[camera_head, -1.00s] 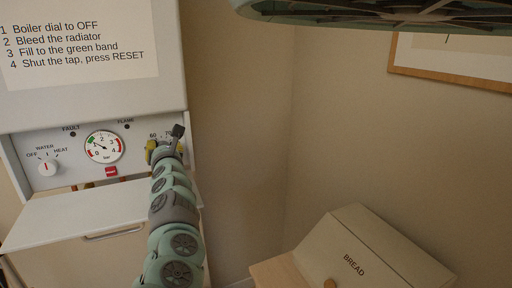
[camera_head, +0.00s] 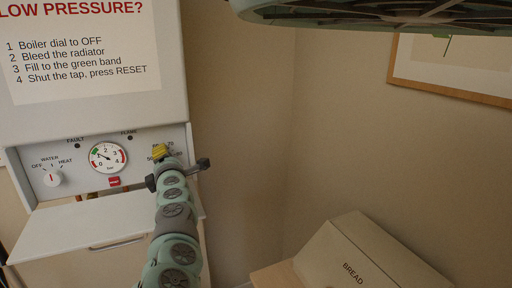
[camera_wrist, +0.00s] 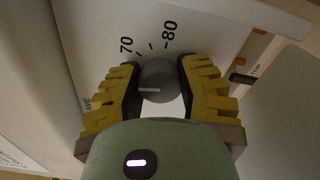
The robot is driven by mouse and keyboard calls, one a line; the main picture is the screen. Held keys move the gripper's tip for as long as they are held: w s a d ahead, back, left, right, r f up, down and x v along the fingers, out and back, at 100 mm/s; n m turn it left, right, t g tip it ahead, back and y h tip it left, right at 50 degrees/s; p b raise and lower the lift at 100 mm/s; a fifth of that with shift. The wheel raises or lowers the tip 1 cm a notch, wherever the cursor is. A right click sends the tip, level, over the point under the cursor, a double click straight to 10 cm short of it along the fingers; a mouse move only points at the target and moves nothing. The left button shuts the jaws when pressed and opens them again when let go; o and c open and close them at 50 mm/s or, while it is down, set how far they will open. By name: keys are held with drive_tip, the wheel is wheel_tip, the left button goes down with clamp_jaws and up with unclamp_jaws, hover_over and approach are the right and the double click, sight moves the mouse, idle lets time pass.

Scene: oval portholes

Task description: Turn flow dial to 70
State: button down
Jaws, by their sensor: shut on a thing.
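The flow dial is a round grey knob (camera_wrist: 158,80) with a white mark on its face, in the middle of the wrist view. The mark lies on the lower left of the face and runs roughly sideways; I cannot tell which number it lines up with. The printed 70 (camera_wrist: 126,45) and 80 (camera_wrist: 171,33) show above the knob. My gripper (camera_wrist: 157,84) is shut on the knob, one yellow-and-black finger on each side. In the head view my gripper (camera_head: 161,153) is at the panel's right end, hiding the dial; small numbers show around it.
Left of my gripper on the boiler panel are a pressure gauge (camera_head: 108,157), a red button (camera_head: 114,181) and a white water/heat dial (camera_head: 53,178). A lowered white flap (camera_head: 80,230) lies below. A bread box (camera_head: 350,255) stands at lower right.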

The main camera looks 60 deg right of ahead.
drive_tip(key=m+p, duration=0.1)
drive_tip(key=m, duration=0.3)
drive_tip(key=shift+d+p, duration=0.1)
drive_tip(key=shift+p, duration=0.3)
drive_tip(key=shift+s+m+p, duration=0.1)
drive_tip(key=shift+m+p, duration=0.4)
drive_tip(key=shift+m, duration=0.9)
drive_tip(key=shift+f, duration=0.15)
drive_tip(key=c, duration=0.5)
unclamp_jaws()
